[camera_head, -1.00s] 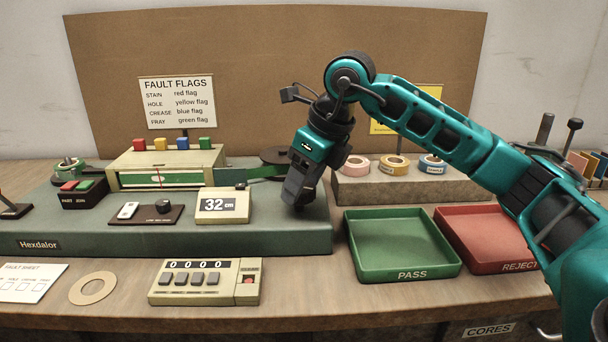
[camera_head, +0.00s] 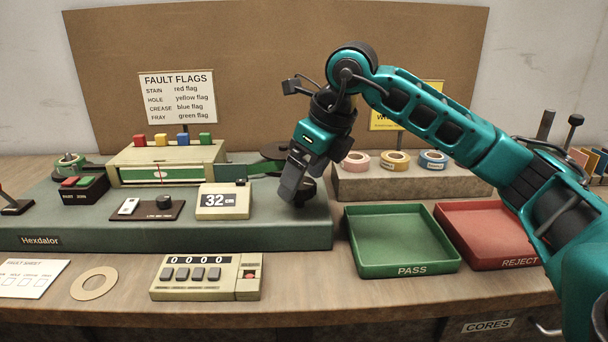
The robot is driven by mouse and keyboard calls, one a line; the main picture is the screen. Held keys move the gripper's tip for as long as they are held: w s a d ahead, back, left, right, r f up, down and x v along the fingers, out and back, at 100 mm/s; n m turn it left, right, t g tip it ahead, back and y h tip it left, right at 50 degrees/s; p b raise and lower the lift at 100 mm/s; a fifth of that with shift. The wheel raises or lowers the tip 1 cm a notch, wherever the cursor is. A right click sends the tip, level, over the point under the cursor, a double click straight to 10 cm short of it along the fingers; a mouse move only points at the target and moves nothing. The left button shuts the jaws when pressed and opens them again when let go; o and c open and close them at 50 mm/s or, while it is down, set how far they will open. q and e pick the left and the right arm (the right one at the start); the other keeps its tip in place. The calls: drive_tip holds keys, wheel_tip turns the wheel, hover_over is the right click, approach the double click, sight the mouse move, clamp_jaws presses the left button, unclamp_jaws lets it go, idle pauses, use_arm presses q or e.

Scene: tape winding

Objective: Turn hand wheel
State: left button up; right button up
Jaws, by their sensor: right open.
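My right gripper (camera_head: 292,190) reaches down over the right end of the green Hexdalor machine (camera_head: 100,236). Its jaws are open, with the fingers at a dark round part (camera_head: 309,188) that looks like the hand wheel. The gripper hides much of this part, and I cannot tell whether the fingers touch it. Behind the gripper, a dark reel (camera_head: 275,152) takes the green tape (camera_head: 255,169) coming from the cream inspection box (camera_head: 165,157). The length display (camera_head: 222,201) reads 32 cm. My left gripper is out of view.
Tape rolls sit on a grey block (camera_head: 400,183) behind. A counter reading 0000 (camera_head: 205,277) and a cardboard ring (camera_head: 94,284) lie in front.

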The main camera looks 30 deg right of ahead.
drive_tip(key=p+v, duration=0.2)
drive_tip(key=v, duration=1)
drive_tip(key=shift+p, duration=0.4)
drive_tip(key=shift+s+r, duration=0.1)
drive_tip(key=shift+r, duration=0.05)
drive_tip(key=shift+s, duration=0.1)
